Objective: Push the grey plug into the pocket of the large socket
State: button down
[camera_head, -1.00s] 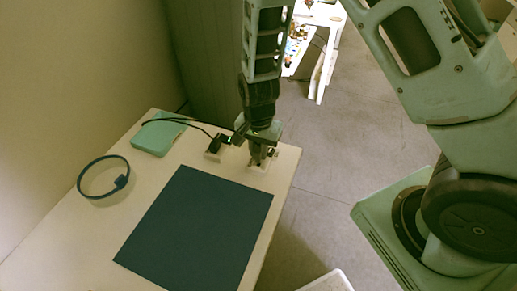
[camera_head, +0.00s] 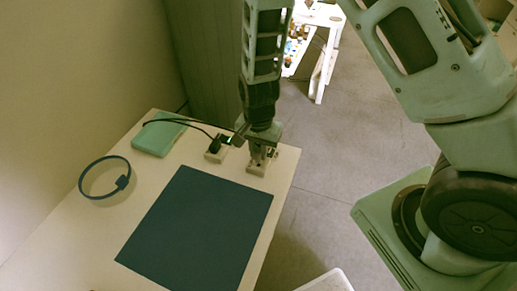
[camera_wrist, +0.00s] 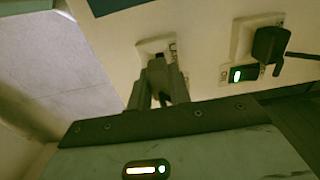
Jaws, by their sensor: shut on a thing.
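My gripper (camera_head: 259,160) points down over a white socket block (camera_head: 256,170) near the table's right edge. In the wrist view, my gripper (camera_wrist: 159,75) is shut on the grey plug (camera_wrist: 157,64), a small dark shape mostly hidden by the fingers. The fingertips are right at the face of that same socket block (camera_wrist: 147,47). The pocket is covered by the fingers and plug, so I cannot tell how deep the plug sits.
A second white socket block (camera_head: 213,156) stands left of my gripper and holds a black plug (camera_wrist: 268,44) with a cable. A lit switch (camera_wrist: 238,75) is beside it. A green box (camera_head: 158,137), blue ring (camera_head: 83,184) and dark mat (camera_head: 198,225) lie on the table (camera_head: 60,240).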

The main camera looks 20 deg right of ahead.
aim_at(258, 149)
jog(key=shift+f+b, duration=0.85)
jog(key=shift+f, duration=0.55)
jog(key=c, duration=1.2)
grip_release()
jog(key=shift+r, duration=0.1)
notch_tip(258, 149, up, 17)
jog(key=p, duration=0.1)
jog(key=shift+r, duration=0.15)
